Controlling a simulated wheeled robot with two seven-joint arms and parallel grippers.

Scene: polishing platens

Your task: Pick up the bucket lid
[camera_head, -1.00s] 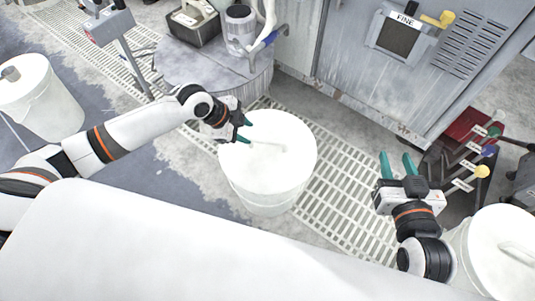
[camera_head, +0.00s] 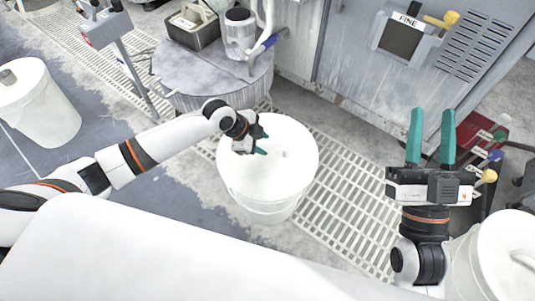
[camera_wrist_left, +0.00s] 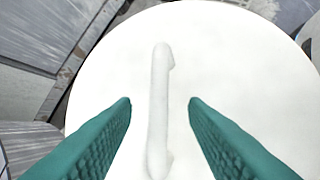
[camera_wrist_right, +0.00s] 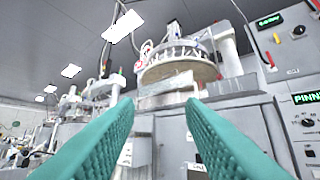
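A white bucket (camera_head: 264,207) stands on the floor in the middle of the head view, with its round white lid (camera_head: 290,170) on top. My left gripper (camera_head: 264,142) is above this lid. In the left wrist view the lid (camera_wrist_left: 230,60) fills most of the picture, and its raised bar handle (camera_wrist_left: 159,105) lies between the two open green fingers (camera_wrist_left: 160,115), touching neither. In the head view the gripper hides most of the handle. My right gripper (camera_head: 431,135) is open and empty, fingers pointing up and away, at the right of the head view.
Another lidded white bucket (camera_head: 505,260) stands at the lower right, and one more (camera_head: 40,105) at the left. A round grey drum (camera_head: 215,70) with containers on it stands behind the middle bucket. A grey machine cabinet (camera_head: 350,60) and colored-knob levers (camera_head: 490,155) are at the right.

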